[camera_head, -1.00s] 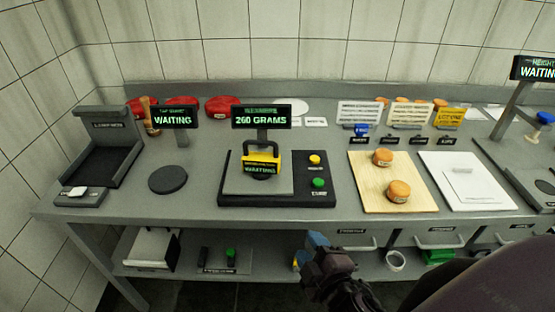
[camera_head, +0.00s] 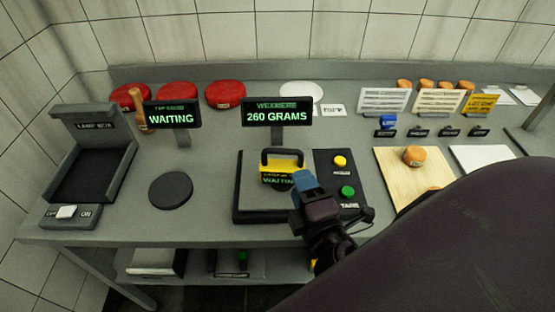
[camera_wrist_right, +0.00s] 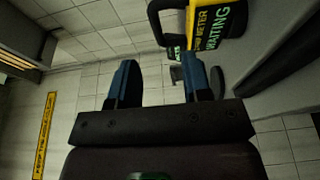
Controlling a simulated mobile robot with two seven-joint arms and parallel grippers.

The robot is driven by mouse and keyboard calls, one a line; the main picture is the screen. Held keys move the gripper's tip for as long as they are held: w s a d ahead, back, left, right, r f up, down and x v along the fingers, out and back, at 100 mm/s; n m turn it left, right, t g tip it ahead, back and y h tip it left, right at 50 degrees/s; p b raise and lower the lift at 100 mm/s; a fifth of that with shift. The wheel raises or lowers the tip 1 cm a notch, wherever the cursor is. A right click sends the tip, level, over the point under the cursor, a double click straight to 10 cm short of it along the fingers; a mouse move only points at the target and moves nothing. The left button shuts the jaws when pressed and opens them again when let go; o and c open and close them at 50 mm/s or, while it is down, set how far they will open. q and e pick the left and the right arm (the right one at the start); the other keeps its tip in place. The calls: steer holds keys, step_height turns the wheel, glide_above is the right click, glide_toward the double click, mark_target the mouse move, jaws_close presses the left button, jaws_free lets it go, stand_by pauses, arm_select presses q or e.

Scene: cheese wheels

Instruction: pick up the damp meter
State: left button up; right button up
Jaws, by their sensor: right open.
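The damp meter (camera_head: 269,166) is a yellow block with a black handle on top and a dark display reading WAITING. It stands on the scale (camera_head: 248,211), whose sign reads 260 GRAMS. My right gripper (camera_head: 304,184) is at the near right side of the meter, its blue fingers overlapping the meter's right edge in the head view. In the right wrist view the fingers (camera_wrist_right: 160,72) are apart with nothing between them, and the meter (camera_wrist_right: 204,27) lies beyond them at the upper right. I cannot tell whether they touch it. My left gripper is not in view.
Yellow and green buttons (camera_head: 343,177) sit right of the scale plate. A black disc (camera_head: 171,190) and a lamp box (camera_head: 92,152) are to the left. Red cheese wheels (camera_head: 225,94) lie behind. A wooden board (camera_head: 387,168) with a small cheese is at the right.

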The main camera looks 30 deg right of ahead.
mark_target(283, 152)
steer(key=x, duration=0.3)
steer(key=p+x, duration=0.1)
steer(key=x, duration=0.2)
steer(key=p+x, duration=0.1)
steer(key=x, duration=0.2)
steer(key=shift+a+r, duration=0.2)
steer(key=shift+r, duration=0.05)
steer(key=shift+w+d+p, duration=0.15)
steer(key=shift+w+p, duration=0.15)
steer(key=shift+w, duration=0.3)
steer(key=shift+f, duration=0.1)
jaws_close()
